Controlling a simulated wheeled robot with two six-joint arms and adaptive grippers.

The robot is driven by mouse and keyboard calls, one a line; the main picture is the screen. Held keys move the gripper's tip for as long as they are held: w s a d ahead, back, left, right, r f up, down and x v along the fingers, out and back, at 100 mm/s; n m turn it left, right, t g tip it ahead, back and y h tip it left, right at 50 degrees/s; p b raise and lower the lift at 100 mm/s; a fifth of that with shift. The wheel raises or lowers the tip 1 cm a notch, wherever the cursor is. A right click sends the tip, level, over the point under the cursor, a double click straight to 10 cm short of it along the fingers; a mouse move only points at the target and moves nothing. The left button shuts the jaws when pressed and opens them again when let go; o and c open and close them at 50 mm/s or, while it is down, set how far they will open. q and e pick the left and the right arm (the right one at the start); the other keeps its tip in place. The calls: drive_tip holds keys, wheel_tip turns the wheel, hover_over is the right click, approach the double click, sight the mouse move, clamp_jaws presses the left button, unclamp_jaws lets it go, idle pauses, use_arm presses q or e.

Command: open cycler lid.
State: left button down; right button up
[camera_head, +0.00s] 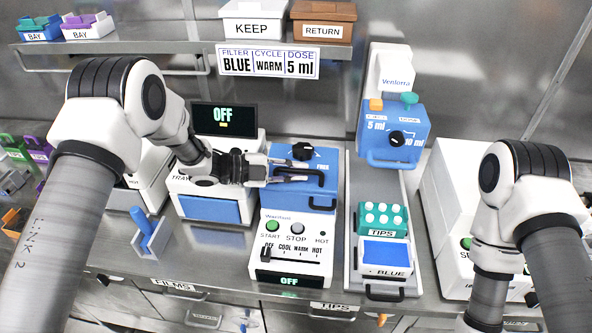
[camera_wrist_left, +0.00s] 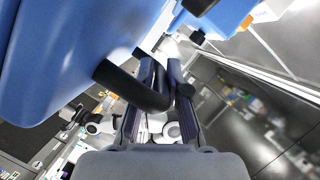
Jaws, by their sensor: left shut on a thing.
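The cycler (camera_head: 290,243) is a white machine with START and STOP buttons, a heat slider and a display reading OFF. The lid looks down; any small gap is hard to tell. My left gripper (camera_head: 290,175) reaches in from the left and is shut on the handle. In the left wrist view, the handle (camera_wrist_left: 130,85) runs from the blue lid (camera_wrist_left: 75,50) to between my left fingers (camera_wrist_left: 160,95). My right gripper is out of view; only its arm shows at right.
A blue dosing unit (camera_head: 395,135), green tip rack (camera_head: 381,218) and BLUE box (camera_head: 386,252) stand right of the cycler. A white machine with an OFF screen (camera_head: 224,119) stands left. A shelf with bins (camera_head: 254,20) runs above.

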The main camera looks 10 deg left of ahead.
sight(298, 149)
use_arm(q)
drive_tip(key=shift+w+r, duration=0.25)
drive_tip(key=shift+r, duration=0.2)
drive_tip(key=shift+n+g+y, duration=0.3)
drive_tip(key=shift+n+g, duration=0.2)
drive_tip(key=shift+n, duration=0.4)
drive_tip(key=w+r+p, duration=0.1)
drive_tip(key=w+r, duration=0.1)
drive_tip(key=r, duration=0.1)
drive_tip(key=shift+w+p, duration=0.35)
drive_tip(key=shift+w+r+b, duration=0.25)
drive_tip(key=shift+w+r, duration=0.4)
drive_tip(key=shift+w, duration=0.4)
drive_tip(key=shift+w+r+b, duration=0.25)
drive_tip(key=shift+w+r, duration=0.35)
drive_tip(key=shift+w, duration=0.45)
drive_tip(key=shift+w+r+b, duration=0.25)
drive_tip(key=shift+w+r, duration=0.4)
drive_tip(key=shift+w, duration=0.4)
